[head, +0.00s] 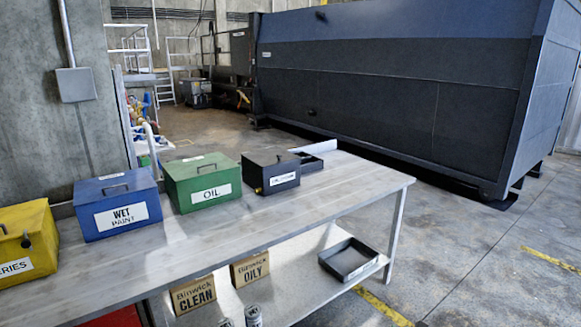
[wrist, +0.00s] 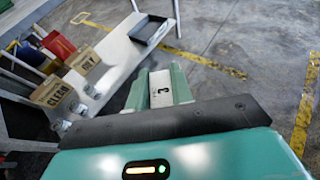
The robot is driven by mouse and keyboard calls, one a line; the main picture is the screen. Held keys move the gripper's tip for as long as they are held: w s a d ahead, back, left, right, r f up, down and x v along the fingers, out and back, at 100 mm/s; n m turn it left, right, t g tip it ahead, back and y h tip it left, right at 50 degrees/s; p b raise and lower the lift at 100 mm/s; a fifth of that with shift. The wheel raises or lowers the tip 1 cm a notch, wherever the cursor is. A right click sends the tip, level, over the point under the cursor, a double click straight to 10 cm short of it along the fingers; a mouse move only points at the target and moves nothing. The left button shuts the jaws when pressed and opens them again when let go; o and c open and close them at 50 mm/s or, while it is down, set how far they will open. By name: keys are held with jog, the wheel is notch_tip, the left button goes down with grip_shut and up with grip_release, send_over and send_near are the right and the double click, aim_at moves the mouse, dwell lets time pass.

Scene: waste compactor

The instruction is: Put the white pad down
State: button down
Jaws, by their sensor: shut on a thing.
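The white pad (wrist: 160,90) shows in the wrist view as a pale piece with a dark mark, between the two green fingers of my gripper (wrist: 160,76). My gripper is shut on it. Part of the pad is hidden by the fingers and the dark gripper body. In that view the floor lies behind the gripper, with the bench to the upper left. I cannot make out my gripper or the held pad in the head view.
The bench (head: 330,185) carries yellow, blue (head: 118,203), green (head: 203,182) and dark (head: 271,172) boxes. Its lower shelf holds "CLEAN" (head: 193,295) and "OILY" (head: 250,269) boxes and a black tray (head: 348,259). The dark compactor (head: 400,90) stands behind. Floor at right is clear.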

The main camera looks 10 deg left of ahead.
jog(key=shift+s+r, duration=0.1)
jog(key=shift+r, duration=0.05)
jog(key=s+f, duration=0.5)
jog(key=f, duration=0.1)
dwell(0.4)
